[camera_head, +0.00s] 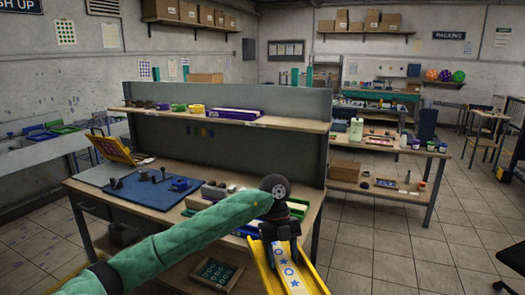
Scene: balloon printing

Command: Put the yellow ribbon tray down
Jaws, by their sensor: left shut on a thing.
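The yellow ribbon tray (264,272) is at the bottom, right of centre, in the head view. It is a yellow channel with a white strip (290,272) bearing blue printed shapes lying along it. My left gripper (288,238), on the green-sleeved arm, is shut on the tray's far end. The tray hangs in front of the workbench's right front corner, and its near end is cut off by the picture edge. The fingertips are partly hidden behind the dark wrist. My right gripper is not in view.
The workbench (88,190) carries a blue mat (135,198) with small dark tools, a yellow frame (112,150) and several trays near my arm. A raised shelf (290,125) runs along its back. A second bench (345,186) stands behind at right. Tiled floor is open at right.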

